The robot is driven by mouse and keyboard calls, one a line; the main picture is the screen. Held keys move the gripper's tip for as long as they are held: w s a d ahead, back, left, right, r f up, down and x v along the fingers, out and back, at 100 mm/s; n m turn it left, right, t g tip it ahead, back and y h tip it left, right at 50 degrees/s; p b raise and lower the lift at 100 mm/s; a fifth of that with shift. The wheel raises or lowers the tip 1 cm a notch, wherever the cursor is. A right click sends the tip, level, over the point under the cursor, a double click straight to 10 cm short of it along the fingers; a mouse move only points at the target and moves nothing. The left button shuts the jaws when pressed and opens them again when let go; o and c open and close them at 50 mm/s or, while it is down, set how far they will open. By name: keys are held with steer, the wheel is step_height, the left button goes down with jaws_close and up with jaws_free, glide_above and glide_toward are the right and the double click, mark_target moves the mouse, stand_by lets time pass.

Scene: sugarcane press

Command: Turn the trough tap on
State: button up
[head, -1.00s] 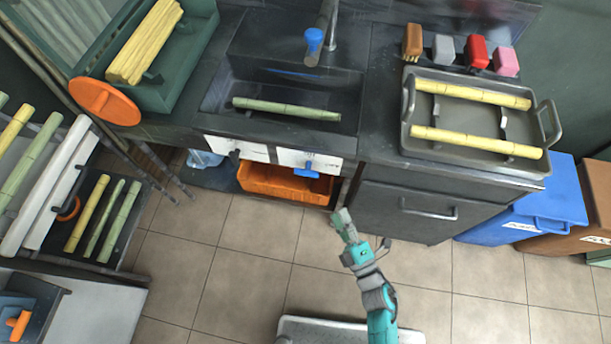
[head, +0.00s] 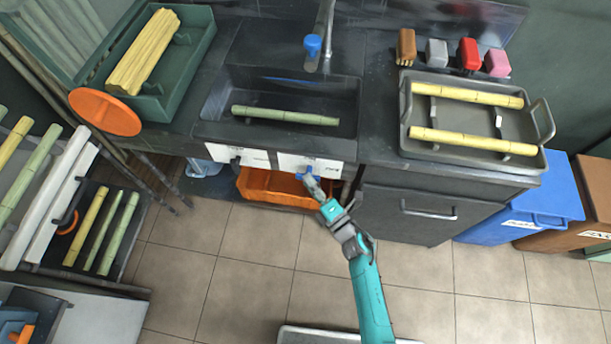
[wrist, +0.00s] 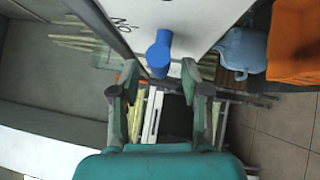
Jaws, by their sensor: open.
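A blue lever knob (head: 307,173) sits on the right white label panel on the front of the trough (head: 215,110). In the wrist view the blue knob (wrist: 158,55) points toward my gripper (wrist: 160,82), beside partly readable lettering. My gripper (head: 313,184) is open, its two fingers on either side of the knob's end, with no clear grip on it. In the head view my gripper partly covers the knob. Above the trough stands a metal spout with a blue piece (head: 312,44). A green cane (head: 285,115) lies in the trough.
A second white panel with a dark knob (head: 236,160) is to the left. An orange crate (head: 258,187) stands below the trough. A grey cabinet (head: 420,205) is to the right, under a tray (head: 470,160) of canes. Tiled floor is free in front.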

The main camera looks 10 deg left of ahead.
steer(key=shift+x, duration=1.3)
steer(key=shift+c, duration=0.2)
jaws_close()
